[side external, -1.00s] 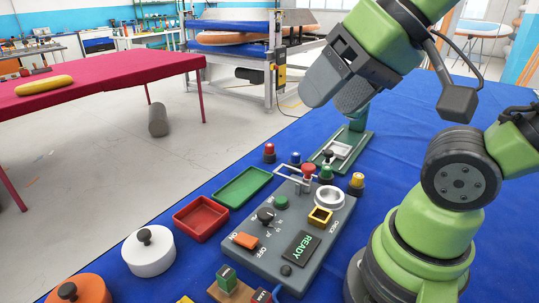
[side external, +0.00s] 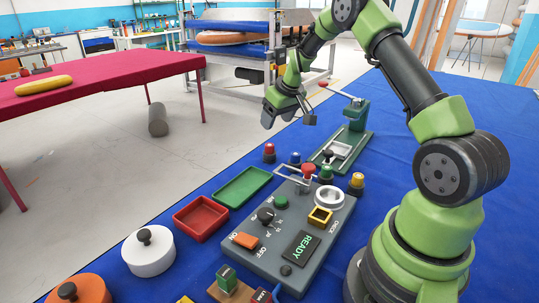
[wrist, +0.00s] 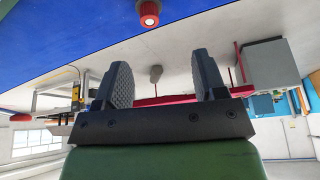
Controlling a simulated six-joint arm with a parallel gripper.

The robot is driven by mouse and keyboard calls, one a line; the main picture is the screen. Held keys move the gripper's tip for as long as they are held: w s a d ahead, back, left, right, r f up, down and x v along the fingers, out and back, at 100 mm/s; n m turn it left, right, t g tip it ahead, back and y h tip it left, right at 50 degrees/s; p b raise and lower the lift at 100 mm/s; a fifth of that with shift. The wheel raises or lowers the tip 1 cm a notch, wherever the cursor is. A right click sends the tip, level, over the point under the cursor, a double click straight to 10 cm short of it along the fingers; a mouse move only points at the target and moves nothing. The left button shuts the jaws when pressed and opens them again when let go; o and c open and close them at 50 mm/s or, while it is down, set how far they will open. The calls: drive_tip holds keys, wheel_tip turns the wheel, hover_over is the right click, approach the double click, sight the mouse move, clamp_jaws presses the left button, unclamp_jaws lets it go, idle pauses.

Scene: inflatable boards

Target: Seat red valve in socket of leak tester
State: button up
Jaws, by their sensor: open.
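A red valve (side external: 269,152) with a dark base stands upright on the blue table, left of the leak tester's far end. It also shows at the top edge of the wrist view (wrist: 148,14), above the gap between my fingers. The grey leak tester (side external: 262,262) has a screen reading READY, a pale round ring (side external: 329,197), a yellow square-rimmed opening (side external: 320,216) and a red-topped part (side external: 308,170). I cannot tell which opening is the socket. My gripper (side external: 277,113) is open and empty, raised above and beyond the valve. Both fingers show in the wrist view (wrist: 160,75).
Blue (side external: 295,158), green (side external: 326,173) and yellow (side external: 357,183) valves stand near the tester. A green press (side external: 357,122) stands behind. Green (side external: 262,176) and red (side external: 182,219) trays and a white lidded pot (side external: 148,262) lie left. Blue table at right is clear.

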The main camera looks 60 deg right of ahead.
sight(271, 145)
drive_tip(key=x, duration=0.4)
drive_tip(key=s+d+x, duration=0.1)
drive_tip(key=x, duration=0.1)
drive_tip(key=shift+w+d+f, duration=0.1)
drive_tip(key=shift+f, duration=0.1)
drive_tip(key=shift+x, duration=2.95)
drive_tip(key=shift+d+r, duration=0.1)
drive_tip(key=shift+d, duration=0.05)
drive_tip(key=c, duration=0.9)
